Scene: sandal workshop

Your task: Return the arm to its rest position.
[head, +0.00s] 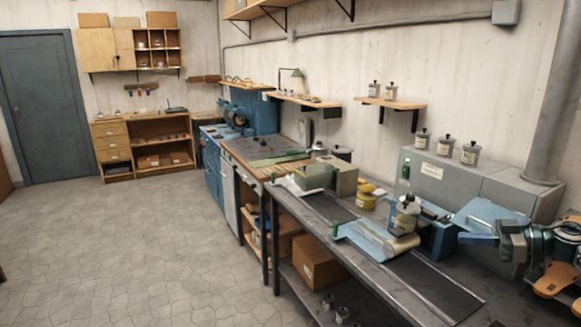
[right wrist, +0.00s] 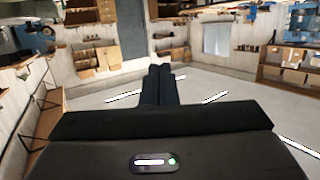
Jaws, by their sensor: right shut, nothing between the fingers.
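My left arm and left gripper are not in the head view.
A grey cabinet (head: 437,178) bears several jars behind. A cardboard box (head: 318,264) sits below. The floor (head: 150,245) at left is clear.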

